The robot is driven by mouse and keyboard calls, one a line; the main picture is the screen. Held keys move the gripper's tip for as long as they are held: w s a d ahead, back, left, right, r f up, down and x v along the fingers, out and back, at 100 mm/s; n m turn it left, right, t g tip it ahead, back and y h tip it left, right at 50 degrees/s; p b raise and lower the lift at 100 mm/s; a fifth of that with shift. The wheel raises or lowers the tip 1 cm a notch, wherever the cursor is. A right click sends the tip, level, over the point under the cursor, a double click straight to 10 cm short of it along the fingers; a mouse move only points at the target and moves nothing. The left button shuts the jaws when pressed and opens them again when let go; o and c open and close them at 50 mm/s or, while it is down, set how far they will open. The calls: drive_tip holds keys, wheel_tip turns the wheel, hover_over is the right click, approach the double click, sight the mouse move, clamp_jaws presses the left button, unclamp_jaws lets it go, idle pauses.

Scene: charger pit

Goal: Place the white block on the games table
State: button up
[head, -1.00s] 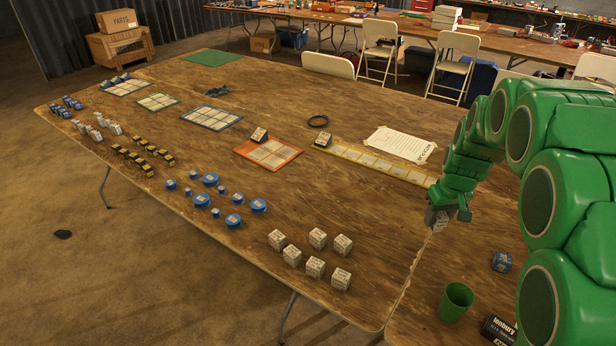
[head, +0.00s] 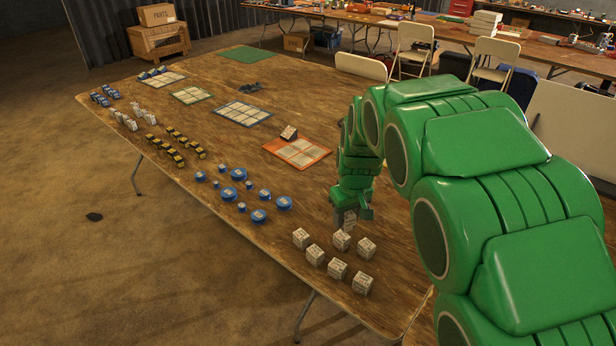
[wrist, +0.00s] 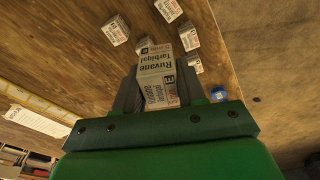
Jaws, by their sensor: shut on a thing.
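My gripper (head: 349,212) is shut on a white block (head: 349,222) with printed labels. In the wrist view the white block (wrist: 157,80) sits between the two fingers, its printed faces toward the camera. In the head view it is at the back of a group of similar white blocks (head: 336,269) near the front edge of the games table (head: 215,215). I cannot tell how high above the tabletop the held block is. The wrist view also shows several of these loose blocks (wrist: 167,9) beyond the fingers.
Blue round pieces (head: 258,215) lie left of the white blocks. Yellow-black pieces (head: 164,151) stand farther left. A bare strip of table lies between card and blocks.

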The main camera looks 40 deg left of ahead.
drive_tip(key=s+a, duration=0.3)
hover_over(321, 232)
drive_tip(key=shift+n, duration=0.3)
drive_tip(key=shift+s+d+f, duration=0.1)
drive_tip(key=shift+d+f, duration=0.05)
drive_tip(key=shift+f, duration=3.5)
drive_tip(key=shift+s+d+f, duration=0.1)
drive_tip(key=shift+f, duration=3.5)
drive_tip(key=shift+w+a+f, duration=0.1)
drive_tip(key=shift+w+f, duration=0.1)
drive_tip(key=shift+f, duration=1.55)
drive_tip(key=shift+f, duration=0.15)
drive_tip(key=o, duration=1.1)
